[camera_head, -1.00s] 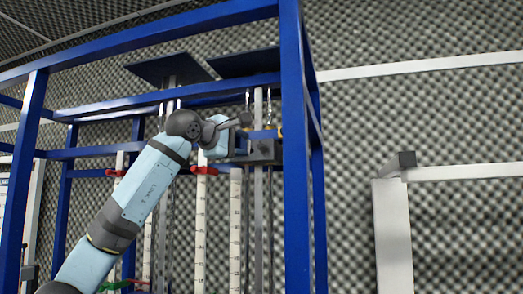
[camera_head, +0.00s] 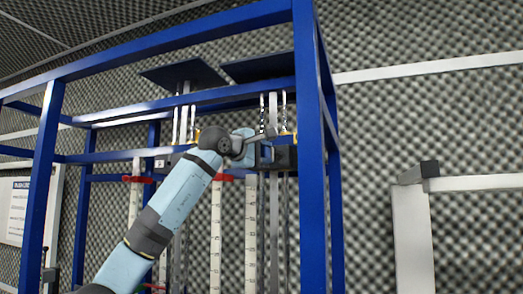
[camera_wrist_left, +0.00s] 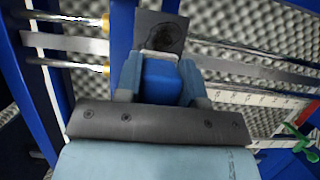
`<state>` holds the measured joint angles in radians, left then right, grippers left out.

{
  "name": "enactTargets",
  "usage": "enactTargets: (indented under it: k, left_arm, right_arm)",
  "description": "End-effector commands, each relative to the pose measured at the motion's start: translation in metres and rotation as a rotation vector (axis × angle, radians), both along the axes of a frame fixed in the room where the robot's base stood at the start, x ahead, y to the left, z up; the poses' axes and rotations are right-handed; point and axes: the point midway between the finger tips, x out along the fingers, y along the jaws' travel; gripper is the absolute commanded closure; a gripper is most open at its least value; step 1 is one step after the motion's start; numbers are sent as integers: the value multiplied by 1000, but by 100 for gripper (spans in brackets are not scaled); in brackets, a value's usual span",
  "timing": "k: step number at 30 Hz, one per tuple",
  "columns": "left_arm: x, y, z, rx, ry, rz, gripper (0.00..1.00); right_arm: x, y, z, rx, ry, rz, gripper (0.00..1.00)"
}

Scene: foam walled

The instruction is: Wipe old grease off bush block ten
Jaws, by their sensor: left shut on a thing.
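My left gripper (camera_wrist_left: 160,88) is shut on a blue, cloth-like pad (camera_wrist_left: 161,80) with a pale front edge. The same gripper shows small in the head view (camera_head: 262,153), inside the blue frame beside a dark bush block (camera_head: 284,157). In the left wrist view the grey block (camera_wrist_left: 161,18) lies straight ahead of the pad, with a dark round patch on its face. The pad's front edge is at or very near the block's lower edge; I cannot tell whether they touch. The block's number is not readable. My right gripper is in neither view.
A blue frame post (camera_head: 309,160) stands close right of the block. Vertical rods and white graduated scales (camera_head: 251,230) run below it, with red clamps (camera_head: 223,178). Dark plates (camera_head: 183,75) sit above. A white post (camera_head: 413,235) stands at the right, before foam walls.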

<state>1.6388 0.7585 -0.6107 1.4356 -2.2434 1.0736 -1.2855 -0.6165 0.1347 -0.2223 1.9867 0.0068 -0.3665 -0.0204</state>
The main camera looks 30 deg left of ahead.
Motion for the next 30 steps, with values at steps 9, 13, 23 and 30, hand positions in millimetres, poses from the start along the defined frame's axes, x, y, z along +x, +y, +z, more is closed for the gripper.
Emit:
enactTargets:
  k: [9, 13, 23, 30]
  left_arm:
    - [1, 0, 0, 0, 0, 0, 86]
    - [1, 0, 0, 0, 0, 0, 86]
    - [5, 1, 0, 0, 1, 0, 86]
    - [10, 2, 0, 0, 2, 0, 86]
  right_arm:
    - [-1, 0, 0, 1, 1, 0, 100]
    - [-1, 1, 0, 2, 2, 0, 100]
    - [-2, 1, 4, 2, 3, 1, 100]
    - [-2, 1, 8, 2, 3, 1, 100]
